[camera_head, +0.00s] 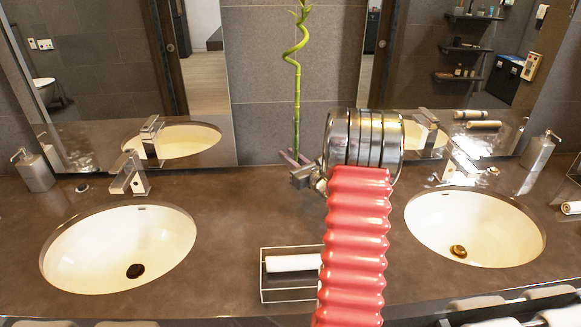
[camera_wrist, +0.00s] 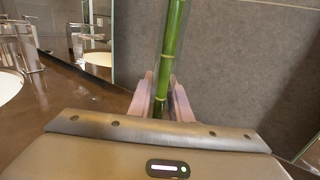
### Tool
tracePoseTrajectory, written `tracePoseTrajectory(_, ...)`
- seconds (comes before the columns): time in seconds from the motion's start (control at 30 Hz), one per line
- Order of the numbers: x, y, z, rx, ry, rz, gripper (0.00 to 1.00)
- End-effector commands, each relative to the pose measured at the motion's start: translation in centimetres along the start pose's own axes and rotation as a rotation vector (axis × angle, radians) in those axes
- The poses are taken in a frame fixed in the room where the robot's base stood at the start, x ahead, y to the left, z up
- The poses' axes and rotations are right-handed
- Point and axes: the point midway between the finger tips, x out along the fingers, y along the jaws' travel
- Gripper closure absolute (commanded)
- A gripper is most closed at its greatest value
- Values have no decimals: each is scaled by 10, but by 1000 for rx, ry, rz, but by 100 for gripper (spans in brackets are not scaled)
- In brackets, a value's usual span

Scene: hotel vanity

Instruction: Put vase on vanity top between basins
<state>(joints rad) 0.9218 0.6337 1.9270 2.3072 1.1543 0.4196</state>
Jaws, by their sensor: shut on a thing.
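The vase (camera_head: 297,140) is slim and clear and holds a green curly bamboo stalk (camera_head: 297,95). It stands upright near the back of the brown vanity top (camera_head: 225,215), between the left basin (camera_head: 120,248) and the right basin (camera_head: 474,228). My gripper (camera_head: 291,160) is shut on it low down. In the wrist view the two pinkish fingers of my gripper (camera_wrist: 160,98) flank the stalk (camera_wrist: 173,40). The base of the vase is largely hidden by my gripper, so I cannot tell whether it touches the top.
A wire tray (camera_head: 263,277) with a rolled white towel (camera_head: 293,263) lies near the front edge, left of my red arm. Faucets (camera_head: 130,172) stand behind the basins. Soap dispensers (camera_head: 34,169) stand at the outer sides. Mirrors flank a grey tiled wall (camera_head: 262,110) close behind the vase.

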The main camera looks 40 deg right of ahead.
Motion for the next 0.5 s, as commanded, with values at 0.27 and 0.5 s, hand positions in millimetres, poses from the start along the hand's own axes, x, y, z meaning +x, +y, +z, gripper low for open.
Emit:
tracePoseTrajectory(0.27,0,0,-1,-1,-2,0,100)
tracePoseTrajectory(0.5,0,0,-27,0,-1,1,100)
